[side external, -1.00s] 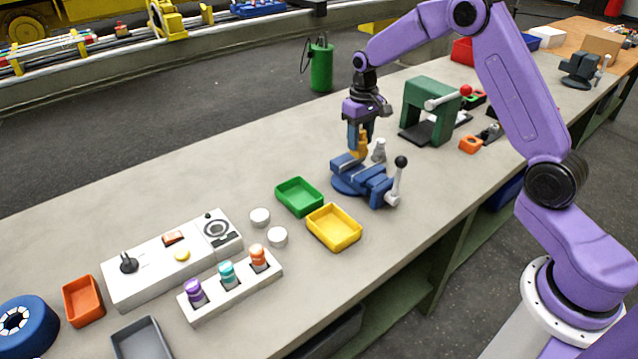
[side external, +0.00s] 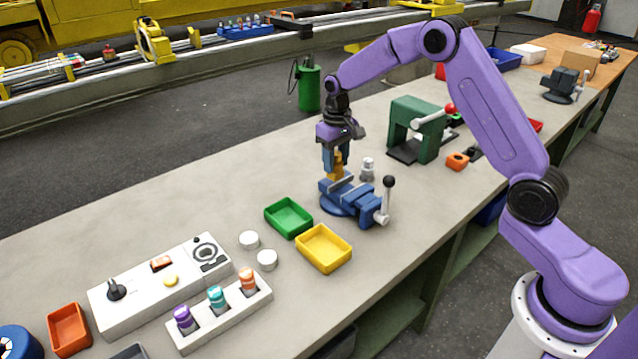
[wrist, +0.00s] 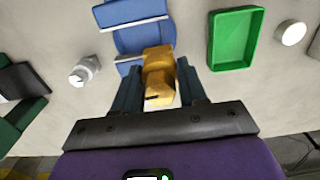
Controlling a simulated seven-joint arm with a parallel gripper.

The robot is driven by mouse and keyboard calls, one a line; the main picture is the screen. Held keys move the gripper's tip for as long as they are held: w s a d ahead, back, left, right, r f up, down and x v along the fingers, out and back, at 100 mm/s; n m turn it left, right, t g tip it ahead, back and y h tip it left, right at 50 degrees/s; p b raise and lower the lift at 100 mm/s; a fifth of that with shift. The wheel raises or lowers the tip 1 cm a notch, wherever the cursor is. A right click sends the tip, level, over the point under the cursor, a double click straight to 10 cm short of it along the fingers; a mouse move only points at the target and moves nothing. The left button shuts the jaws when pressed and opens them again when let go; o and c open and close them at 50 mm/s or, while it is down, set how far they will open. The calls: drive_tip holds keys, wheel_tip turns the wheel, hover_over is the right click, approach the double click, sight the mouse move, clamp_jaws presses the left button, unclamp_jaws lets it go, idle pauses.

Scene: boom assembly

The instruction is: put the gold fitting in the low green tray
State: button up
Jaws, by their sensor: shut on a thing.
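The gold fitting (wrist: 158,78) is between the two fingers of my gripper (wrist: 160,92), which is shut on it. In the side external view the fitting (side external: 336,170) shows below the fingers of my gripper (side external: 336,160), just over or behind the back jaw of the blue vise (side external: 352,200). I cannot tell how much gap there is between fitting and vise. The low green tray (side external: 288,217) is on the bench, left of the vise and empty. In the wrist view the green tray (wrist: 235,40) is to the right of the fitting.
A yellow tray (side external: 323,248) sits beside the green tray, towards the bench's front. White round caps (side external: 249,240) lie left of the trays. A grey fitting (side external: 367,169) stands behind the vise. The vise handle (side external: 386,198) sticks up at right. Bench behind the green tray is clear.

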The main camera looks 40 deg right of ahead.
drive_tip(key=w+a, duration=0.3)
drive_tip(key=a, duration=1)
hover_over(289, 222)
drive_tip(key=shift+f, duration=2.4)
drive_tip(key=shift+f, duration=2.15)
drive_tip(key=shift+w, duration=0.1)
drive_tip(key=o, duration=1.1)
drive_tip(key=shift+r, duration=4.55)
